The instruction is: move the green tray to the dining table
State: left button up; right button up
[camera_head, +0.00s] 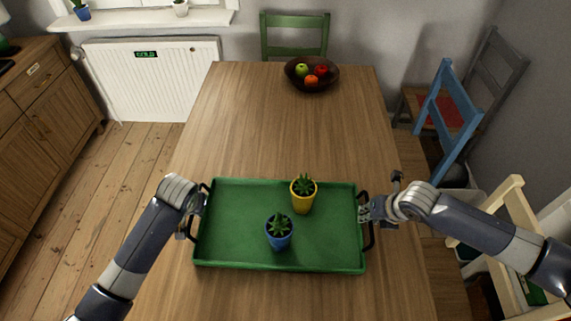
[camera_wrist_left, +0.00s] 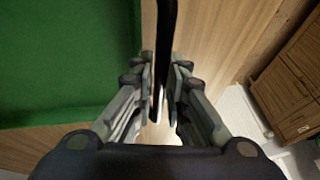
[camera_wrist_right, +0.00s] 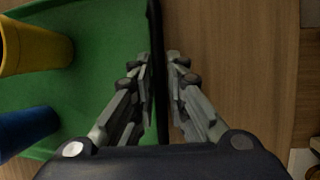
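The green tray (camera_head: 245,255) is over the near part of the wooden dining table (camera_head: 270,130) and looks level. I cannot tell whether it touches the tabletop. A yellow pot (camera_head: 302,203) and a blue pot (camera_head: 279,241), each with a small plant, stand upright on it.
A dark fruit bowl (camera_head: 312,82) stands at the table's far end, before a green chair (camera_head: 294,50). A blue chair (camera_head: 447,118) is at the right. A wooden cabinet (camera_head: 45,120) stands at the left. The tabletop between tray and bowl is clear.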

pick_arm(q)
jog(key=shift+o, duration=0.6)
jog(key=shift+s+r, duration=0.1)
jog(key=shift+r, duration=0.05)
pick_arm(e)
jog(key=shift+o, duration=0.6)
jog(key=shift+r, duration=0.15)
pick_arm(q)
jog(key=shift+r, duration=0.1)
jog(key=shift+s+d+r, duration=0.1)
jog(key=shift+d+r, duration=0.05)
jog(key=shift+r, duration=0.15)
pick_arm(e)
jog(key=shift+s+d+r, duration=0.1)
jog(key=shift+s+r, duration=0.1)
jog(key=shift+r, duration=0.3)
pick_arm(q)
jog(key=v, duration=1.1)
pick_arm(e)
jog(key=v, duration=1.1)
pick_arm(q)
jog(key=shift+r, duration=0.15)
